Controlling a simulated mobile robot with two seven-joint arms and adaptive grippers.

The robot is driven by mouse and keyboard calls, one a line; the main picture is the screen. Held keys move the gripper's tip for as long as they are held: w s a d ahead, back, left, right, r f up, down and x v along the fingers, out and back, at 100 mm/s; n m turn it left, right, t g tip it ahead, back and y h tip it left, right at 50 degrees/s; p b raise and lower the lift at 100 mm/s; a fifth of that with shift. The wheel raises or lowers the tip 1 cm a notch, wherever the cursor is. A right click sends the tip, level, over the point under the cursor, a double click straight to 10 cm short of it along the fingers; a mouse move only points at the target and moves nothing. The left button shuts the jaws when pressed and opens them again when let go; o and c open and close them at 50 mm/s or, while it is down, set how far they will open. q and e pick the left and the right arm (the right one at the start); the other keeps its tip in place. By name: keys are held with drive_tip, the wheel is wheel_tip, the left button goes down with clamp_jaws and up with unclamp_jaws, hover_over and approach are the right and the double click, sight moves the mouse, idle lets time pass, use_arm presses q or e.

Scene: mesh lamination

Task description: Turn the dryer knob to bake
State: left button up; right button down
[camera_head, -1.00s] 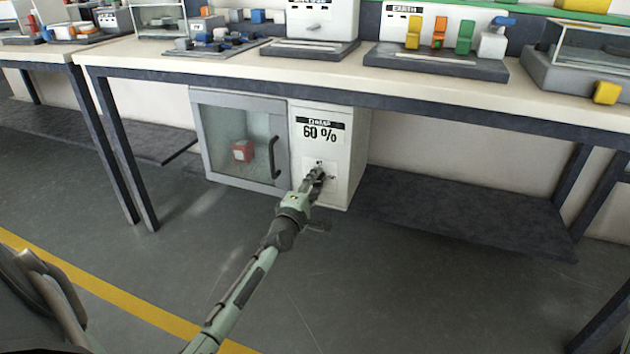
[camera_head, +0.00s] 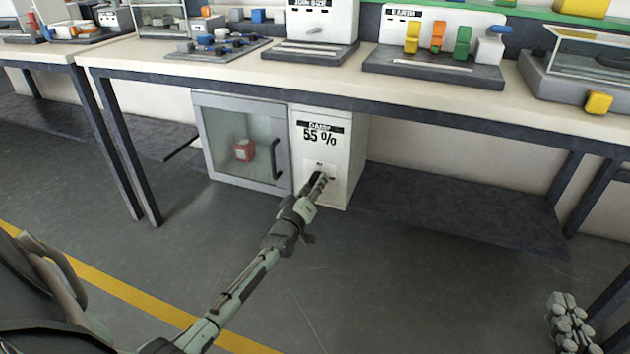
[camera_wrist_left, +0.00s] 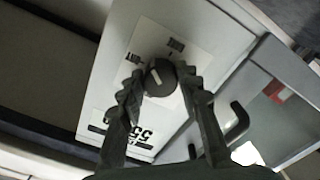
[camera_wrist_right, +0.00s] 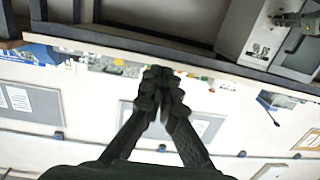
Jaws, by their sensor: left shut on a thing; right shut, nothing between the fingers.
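The dryer (camera_head: 335,185) is a white box under the workbench, joined to a glass-doored cabinet. Its display (camera_head: 320,134) reads 55 % under a word that looks like DAMP. The dark round dryer knob (camera_wrist_left: 161,77) with a white pointer line sits on a pale label plate in the left wrist view; the pointer leans to the upper left. The small labels are hard to read. My left gripper (camera_head: 321,181) is shut on the knob, one finger on each side. My right gripper (camera_head: 566,312) is shut and empty at the lower right; its fingertips meet in the right wrist view (camera_wrist_right: 161,82).
A red block (camera_head: 243,150) sits behind the glass door (camera_head: 220,125), which is closed and has a dark handle (camera_head: 277,160). The workbench edge (camera_head: 430,112) runs above the dryer. Bench legs (camera_head: 125,160) stand to the left. The floor in front is clear.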

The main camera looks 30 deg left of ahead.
use_arm(q)
drive_tip(key=shift+m+p, duration=1.3)
drive_tip(key=shift+m, duration=4)
use_arm(e)
drive_tip(key=s+d+f+m+g+h, duration=0.1)
drive_tip(key=s+d+f+g+h, duration=0.3)
drive_tip(key=d+f+g, duration=0.3)
drive_tip(key=shift+s+d+f+h, duration=0.45)
drive_tip(key=shift+d+f, duration=0.65)
drive_tip(key=shift+f, duration=1.55)
use_arm(q)
drive_tip(key=shift+a, duration=0.1)
use_arm(e)
drive_tip(key=shift+s, duration=0.15)
use_arm(q)
drive_tip(key=o, duration=1.2)
drive_tip(key=shift+c, duration=0.2)
use_arm(e)
drive_tip(key=shift+d, duration=0.1)
use_arm(q)
drive_tip(key=shift+s, duration=0.15)
drive_tip(key=v, duration=1.1)
drive_tip(key=shift+s, duration=0.4)
drive_tip(key=shift+d, duration=0.3)
